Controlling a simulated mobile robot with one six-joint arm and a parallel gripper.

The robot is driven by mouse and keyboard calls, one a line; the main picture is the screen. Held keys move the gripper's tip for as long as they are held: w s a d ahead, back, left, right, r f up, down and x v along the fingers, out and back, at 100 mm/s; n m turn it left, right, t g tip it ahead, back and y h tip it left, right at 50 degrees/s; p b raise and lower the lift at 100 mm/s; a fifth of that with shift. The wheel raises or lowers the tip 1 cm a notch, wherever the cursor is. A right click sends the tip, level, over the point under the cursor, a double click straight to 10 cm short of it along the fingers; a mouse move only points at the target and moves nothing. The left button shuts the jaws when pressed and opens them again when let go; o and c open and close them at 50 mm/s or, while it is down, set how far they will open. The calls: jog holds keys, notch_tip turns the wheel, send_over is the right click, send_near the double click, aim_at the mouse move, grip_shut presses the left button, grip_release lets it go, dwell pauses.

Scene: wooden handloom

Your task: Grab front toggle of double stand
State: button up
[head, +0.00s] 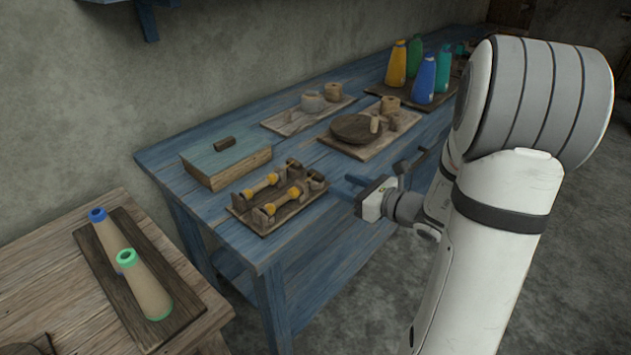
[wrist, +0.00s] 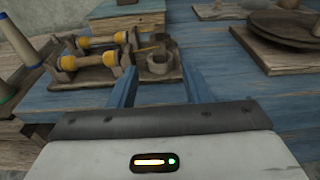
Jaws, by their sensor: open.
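The double stand (head: 265,222) is a low wooden tray on the blue table, with two yellow spools lying side by side in wooden supports. It also shows in the wrist view (wrist: 95,82) at upper left. The front spool (head: 285,196) lies nearer the table's front edge than the rear spool (head: 262,184). A small wooden piece (wrist: 160,62) at the stand's right end shows between my fingers in the picture; I cannot tell whether it is the front toggle. My gripper (head: 352,187) is open and empty, to the right of the stand and apart from it.
A teal-topped box (head: 226,160) stands behind the stand. A board with a round wooden disc (head: 355,128) lies farther right. Coloured bottles (head: 397,64) stand at the far end. Bare blue tabletop fronts the stand.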

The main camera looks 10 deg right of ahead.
aim_at(319, 175)
jog(key=x, duration=0.7)
jog(key=shift+w+a+b, duration=0.1)
jog(key=shift+a+b, duration=0.05)
jog(key=shift+b, duration=0.25)
grip_shut()
